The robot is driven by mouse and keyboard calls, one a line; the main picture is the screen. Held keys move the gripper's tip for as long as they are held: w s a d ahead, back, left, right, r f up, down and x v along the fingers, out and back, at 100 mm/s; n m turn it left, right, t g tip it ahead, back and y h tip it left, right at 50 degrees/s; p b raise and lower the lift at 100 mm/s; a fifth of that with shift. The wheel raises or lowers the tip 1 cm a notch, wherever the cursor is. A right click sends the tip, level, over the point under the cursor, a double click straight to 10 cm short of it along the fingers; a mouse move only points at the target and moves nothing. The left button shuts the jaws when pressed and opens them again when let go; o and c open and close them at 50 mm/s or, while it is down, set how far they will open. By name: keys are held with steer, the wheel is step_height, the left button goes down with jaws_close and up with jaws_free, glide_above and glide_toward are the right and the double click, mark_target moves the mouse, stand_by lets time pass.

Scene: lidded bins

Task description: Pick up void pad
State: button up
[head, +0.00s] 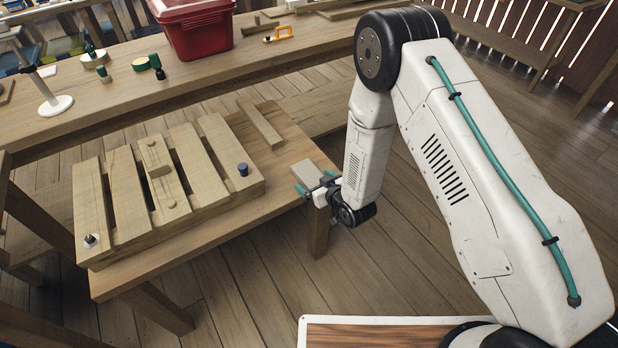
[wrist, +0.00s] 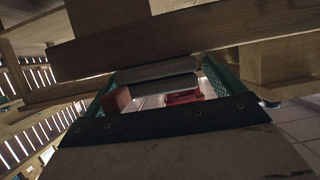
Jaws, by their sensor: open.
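A pale grey-beige block (head: 307,173) lies at the right corner of the low wooden table; it may be the void pad, but no marking shows this. My gripper (head: 316,182) is at that corner, its teal fingers apart on either side of the block's near end. I cannot tell whether they touch it. In the wrist view my gripper (wrist: 158,76) has its green fingers spread wide. Dark grey bars (wrist: 155,78) cross between them, and small red parts (wrist: 183,96) show there, too dim to identify.
A slatted wooden pallet (head: 165,185) with small knobs covers much of the low table (head: 130,277). A loose wooden strip (head: 260,124) lies beside it. The higher bench behind holds a red lidded bin (head: 200,35), a white stand (head: 55,104) and small green items. Wooden beams (wrist: 180,38) are close in the wrist view.

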steer(key=shift+c, duration=0.3)
steer(key=c, duration=1)
steer(key=shift+c, duration=0.2)
